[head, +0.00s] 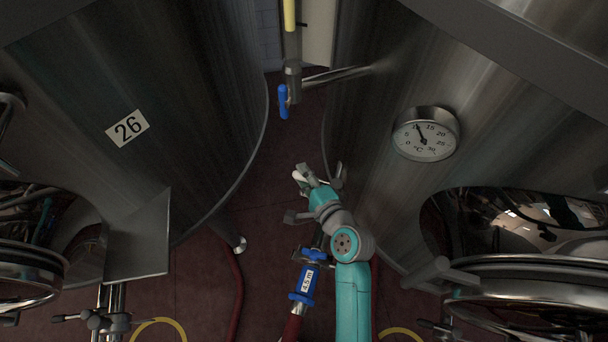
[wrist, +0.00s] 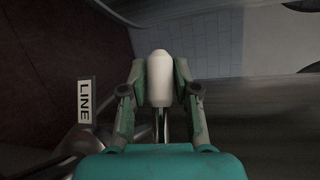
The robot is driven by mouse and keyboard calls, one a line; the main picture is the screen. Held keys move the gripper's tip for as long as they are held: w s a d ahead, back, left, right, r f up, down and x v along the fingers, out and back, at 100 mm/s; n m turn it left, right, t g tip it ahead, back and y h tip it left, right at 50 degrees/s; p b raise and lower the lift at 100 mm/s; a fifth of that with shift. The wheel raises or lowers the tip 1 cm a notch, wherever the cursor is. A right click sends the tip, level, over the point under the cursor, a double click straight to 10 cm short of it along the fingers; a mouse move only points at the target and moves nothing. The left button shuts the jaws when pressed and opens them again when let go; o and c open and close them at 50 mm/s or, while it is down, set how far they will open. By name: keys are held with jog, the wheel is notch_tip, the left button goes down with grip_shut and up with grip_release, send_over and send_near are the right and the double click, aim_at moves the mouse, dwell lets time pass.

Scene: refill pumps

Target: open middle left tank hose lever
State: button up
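In the head view my gripper (head: 304,178) is between two steel tanks, pointing away from me. In the wrist view its two fingers (wrist: 162,82) stand on either side of a white rounded handle (wrist: 159,70) and appear to touch it on both sides. A bit of this white handle (head: 298,176) also shows in the head view. What it is fixed to is mostly hidden, though thin metal rods show below it. A blue lever (head: 283,101) hangs on a pipe farther back, apart from my gripper. A blue hose valve (head: 307,281) marked 4.5 m sits beside my arm.
The left tank (head: 200,90) carries the number 26. The right tank (head: 375,130) carries a round thermometer (head: 425,134). Red hoses (head: 236,290) and yellow hoses (head: 160,322) lie low down. A LINE label (wrist: 84,101) shows at left in the wrist view. The gap between the tanks is narrow.

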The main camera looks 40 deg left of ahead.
grip_shut()
jog(key=shift+s+d+n+g+y, duration=0.25)
jog(key=shift+s+d+n+g, duration=0.25)
jog(key=shift+n+g, duration=0.65)
jog(key=shift+s+d+n+g+y, duration=0.3)
jog(key=shift+s+n+g, duration=0.45)
jog(key=shift+g, duration=0.7)
jog(key=shift+s+d+n+g+y, duration=0.15)
jog(key=shift+s+d+n+g, duration=0.35)
jog(key=shift+n+g, duration=0.7)
jog(key=o, duration=0.6)
grip_release()
jog(key=shift+o, duration=0.2)
